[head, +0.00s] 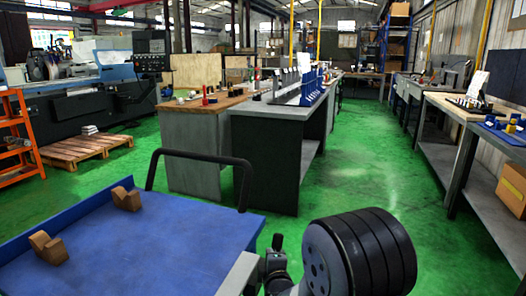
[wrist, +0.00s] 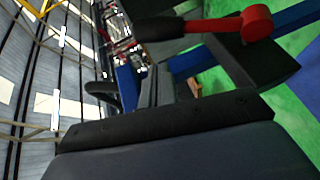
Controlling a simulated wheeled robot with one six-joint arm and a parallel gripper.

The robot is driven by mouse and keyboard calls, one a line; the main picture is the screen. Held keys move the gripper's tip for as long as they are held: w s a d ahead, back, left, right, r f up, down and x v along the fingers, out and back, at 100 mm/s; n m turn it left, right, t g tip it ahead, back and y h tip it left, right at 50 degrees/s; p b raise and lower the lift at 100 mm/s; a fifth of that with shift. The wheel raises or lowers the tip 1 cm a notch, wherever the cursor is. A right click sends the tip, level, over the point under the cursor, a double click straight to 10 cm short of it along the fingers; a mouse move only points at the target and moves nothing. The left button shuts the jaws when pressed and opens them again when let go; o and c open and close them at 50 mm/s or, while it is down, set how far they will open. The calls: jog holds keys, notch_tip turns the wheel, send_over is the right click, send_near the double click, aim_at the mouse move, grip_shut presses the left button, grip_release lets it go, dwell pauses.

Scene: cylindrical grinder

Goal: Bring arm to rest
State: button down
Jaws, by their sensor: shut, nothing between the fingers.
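My gripper (wrist: 157,72) shows in the wrist view. Its two grey fingers stand side by side beyond the dark gripper body, shut with nothing between them. The wrist view is tipped on its side, with roof and wall to the left and green floor to the right. In the head view a thick black and grey link of my arm fills the lower right, beside the blue-topped tray (head: 150,245). I cannot make out the fingers there.
Two brown notched blocks (head: 126,198) (head: 48,247) stand on the blue tray's left side. A black handle rail (head: 200,156) rises at its far edge. Benches (head: 285,115) stand ahead, and a shelf bench (head: 480,150) is at right. Green floor (head: 370,150) lies clear between them.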

jog(key=s+d+r+g+p, duration=0.2)
jog(key=s+d+r+p, duration=0.1)
jog(key=s+r, duration=0.15)
jog(key=w+a+f+t+b, duration=0.1)
jog(key=w+a+f+b, duration=0.2)
jog(key=w+f, duration=0.2)
jog(key=s+a+f+n+t+y+b, duration=0.1)
jog(key=s+a+f+n+t+b, duration=0.1)
jog(key=s+f+t+b, duration=0.2)
jog(key=s+a+f+n+t+b, duration=0.2)
jog(key=s+f+t+b, duration=0.2)
jog(key=s+b, duration=0.5)
jog(key=s+f, duration=0.1)
jog(key=s, duration=0.2)
jog(key=shift+n+y+b, duration=0.3)
jog(key=shift+y+b, duration=0.05)
jog(key=shift+y, duration=0.05)
dwell(0.8)
